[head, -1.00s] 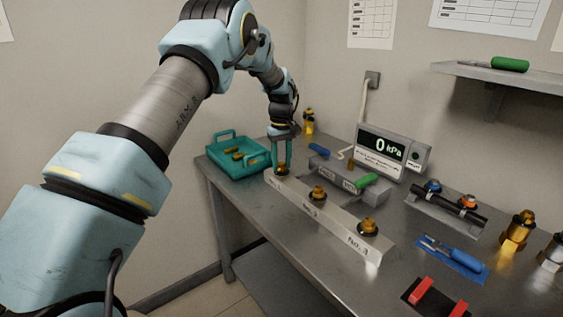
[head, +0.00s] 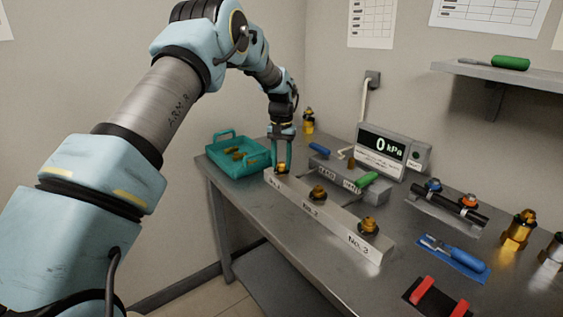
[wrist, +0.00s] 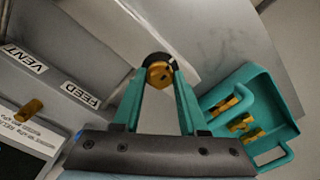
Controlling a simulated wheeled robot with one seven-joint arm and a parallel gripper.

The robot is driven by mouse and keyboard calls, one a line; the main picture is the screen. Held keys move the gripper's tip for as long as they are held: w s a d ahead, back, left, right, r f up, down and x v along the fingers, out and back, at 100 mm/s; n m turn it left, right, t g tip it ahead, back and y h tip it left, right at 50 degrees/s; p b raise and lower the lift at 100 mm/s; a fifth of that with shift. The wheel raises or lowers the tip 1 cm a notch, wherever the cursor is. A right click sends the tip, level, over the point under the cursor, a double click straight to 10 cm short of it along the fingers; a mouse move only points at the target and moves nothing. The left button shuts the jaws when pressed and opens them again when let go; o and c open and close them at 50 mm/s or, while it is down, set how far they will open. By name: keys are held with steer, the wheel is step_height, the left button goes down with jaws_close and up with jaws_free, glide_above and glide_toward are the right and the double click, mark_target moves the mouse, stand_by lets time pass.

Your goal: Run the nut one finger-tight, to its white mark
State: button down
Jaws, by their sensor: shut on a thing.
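My gripper (head: 283,163) has its teal fingers pointing down at the far left end of the grey numbered bar (head: 340,234). It is shut on the brass nut one (wrist: 159,74), which shows between the fingertips in the wrist view. The nut sits at the bar's end, with a dark ring behind it. Two more brass fittings, at No. 2 (head: 318,192) and No. 3 (head: 369,226), stand along the bar.
A teal tray (head: 212,161) with brass parts stands left of the bar. Behind the bar is a grey block (head: 325,168) labelled FEED and VENT with a green handle. A gauge (head: 384,149) reads 0 kPa. A blue-handled tool (head: 460,258) lies at right.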

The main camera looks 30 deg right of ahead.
steer(key=shift+r+m, duration=0.15)
steer(key=shift+m, duration=0.45)
steer(key=c, duration=0.8)
jaws_free()
steer(key=o, duration=0.4)
steer(key=shift+c, duration=0.2)
step_height(320, 180, up, 11)
steer(key=b, duration=0.2)
